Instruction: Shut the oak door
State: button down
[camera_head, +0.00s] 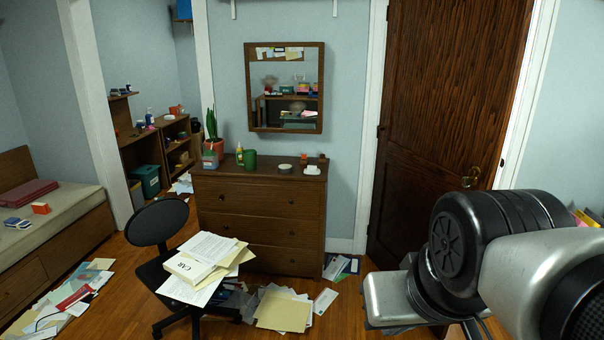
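The oak door (440,90) is a tall dark brown panel at the right of the head view, with a brass handle (470,178) near its right edge. Its hinge side is at the left, by the white frame (371,110). Its lower edge slants toward me, so it appears to stand somewhat ajar, though the exact angle is hard to tell. My arm's dark and silver links cover its lower right part. The fingers of my gripper do not show, so I cannot see whether it is open or shut.
A brown dresser (260,220) with small items stands left of the door. A black office chair (155,225) bears papers. Loose papers (283,310) and folders lie on the wooden floor. A bed (60,200) is at far left. Little bare floor shows before the door.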

aim_at(452, 69)
jog(key=i+l+u, duration=0.1)
jog(key=i, duration=0.4)
jog(key=i+l, duration=0.2)
jog(key=i, duration=0.3)
jog(key=i+l+u, duration=0.15)
jog(key=i, duration=0.3)
jog(key=i+l, duration=0.35)
jog(key=l, duration=0.15)
jog(key=i+l, duration=0.35)
jog(key=l, duration=0.15)
jog(key=i+l, duration=0.1)
jog(key=l, duration=0.35)
jog(key=l+z, duration=0.15)
jog(key=l, duration=0.35)
jog(key=i, duration=0.05)
